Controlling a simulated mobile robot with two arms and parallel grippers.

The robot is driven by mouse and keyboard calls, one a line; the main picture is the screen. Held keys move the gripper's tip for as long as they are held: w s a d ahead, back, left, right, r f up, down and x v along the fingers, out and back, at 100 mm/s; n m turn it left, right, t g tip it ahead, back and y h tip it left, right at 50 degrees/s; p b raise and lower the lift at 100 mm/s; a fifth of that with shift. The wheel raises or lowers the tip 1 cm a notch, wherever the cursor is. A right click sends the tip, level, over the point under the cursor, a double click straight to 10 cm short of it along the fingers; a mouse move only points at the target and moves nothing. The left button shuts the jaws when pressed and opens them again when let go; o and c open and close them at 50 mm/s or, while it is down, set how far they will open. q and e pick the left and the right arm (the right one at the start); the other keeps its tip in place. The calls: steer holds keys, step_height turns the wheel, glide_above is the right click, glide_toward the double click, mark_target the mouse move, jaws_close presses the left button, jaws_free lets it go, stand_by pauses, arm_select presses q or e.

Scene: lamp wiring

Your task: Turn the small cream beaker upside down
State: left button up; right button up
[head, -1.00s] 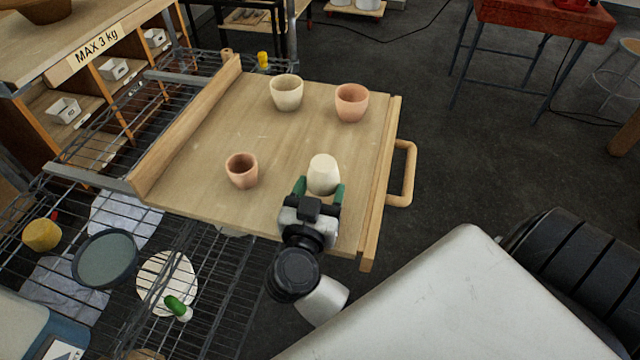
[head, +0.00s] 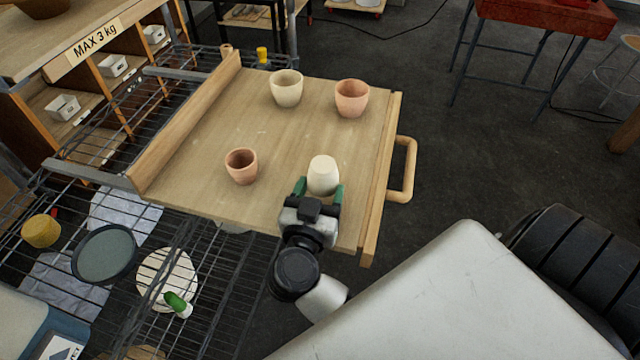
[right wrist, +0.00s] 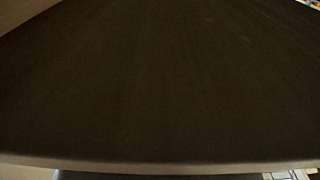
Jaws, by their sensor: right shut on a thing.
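The small cream beaker (head: 323,172) is between the green-tipped fingers of my right gripper (head: 319,192), near the front right of the wooden board (head: 225,125). Its closed, narrower end faces up, so it is upside down. My right gripper is shut on it from the near side. I cannot tell whether its rim touches the board. The right wrist view shows only a dark surface with a pale edge, without the beaker. My left gripper is not in view.
A larger cream beaker (head: 286,88) and a pink-orange beaker (head: 351,98) stand upright at the back of the board. A small terracotta beaker (head: 241,167) stands at the left. A raised wooden strip (head: 190,122) and a handle (head: 408,170) flank the board. Its middle is clear.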

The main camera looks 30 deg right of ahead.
steer(key=shift+f, duration=0.45)
